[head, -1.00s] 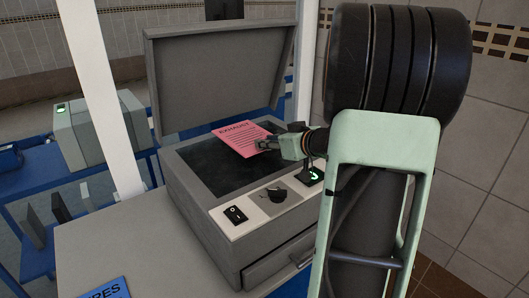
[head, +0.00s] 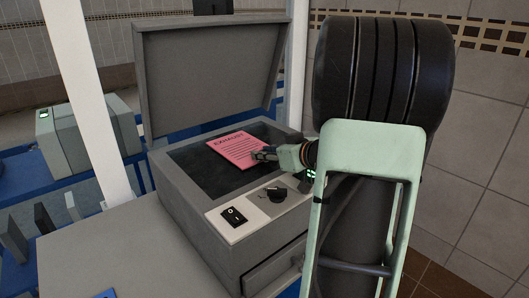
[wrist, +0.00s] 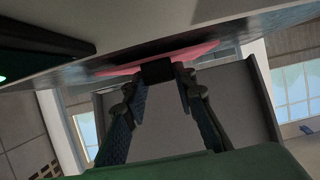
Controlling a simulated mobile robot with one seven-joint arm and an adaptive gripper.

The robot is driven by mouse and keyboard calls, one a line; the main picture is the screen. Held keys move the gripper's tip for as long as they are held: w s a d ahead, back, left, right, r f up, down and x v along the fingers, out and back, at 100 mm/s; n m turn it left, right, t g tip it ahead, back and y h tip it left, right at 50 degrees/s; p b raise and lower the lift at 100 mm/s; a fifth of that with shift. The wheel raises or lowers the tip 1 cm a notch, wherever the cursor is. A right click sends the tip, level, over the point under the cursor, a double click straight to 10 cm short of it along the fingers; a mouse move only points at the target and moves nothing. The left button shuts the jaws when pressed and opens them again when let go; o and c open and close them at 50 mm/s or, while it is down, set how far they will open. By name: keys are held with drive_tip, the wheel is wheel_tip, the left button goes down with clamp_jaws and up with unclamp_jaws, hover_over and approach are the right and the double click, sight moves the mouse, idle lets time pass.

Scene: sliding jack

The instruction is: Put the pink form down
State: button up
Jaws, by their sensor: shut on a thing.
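The pink form (head: 236,149), printed with "EXHAUST" and lines of text, is over the dark glass bed (head: 195,172) of the grey scanner-like machine (head: 200,215). In the head view it looks close to the glass; whether it touches is hard to tell. My gripper (head: 263,154) is shut on the form's right edge. In the wrist view the form (wrist: 205,50) appears as a thin pink strip, seen edge-on, with my gripper's fingertips (wrist: 158,72) at its near edge. The machine's lid (head: 212,75) stands open behind the bed.
The machine's front panel has a rocker switch (head: 234,216) and a dark knob (head: 276,194). A blue sheet (head: 106,294) lies at the front of the grey worktop (head: 100,250). A white post (head: 85,95) stands left of the lid. A drawer (head: 278,262) is below.

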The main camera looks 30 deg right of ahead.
drive_tip(key=shift+f, duration=0.25)
drive_tip(key=o, duration=1.1)
drive_tip(key=shift+s+a+f, duration=0.1)
drive_tip(key=shift+f, duration=0.05)
drive_tip(key=shift+o, duration=0.2)
drive_tip(key=shift+f, duration=0.1)
drive_tip(key=v, duration=0.4)
drive_tip(key=r+v, duration=0.1)
drive_tip(key=v, duration=0.7)
drive_tip(key=shift+r+p, duration=0.3)
drive_tip(key=shift+r, duration=0.05)
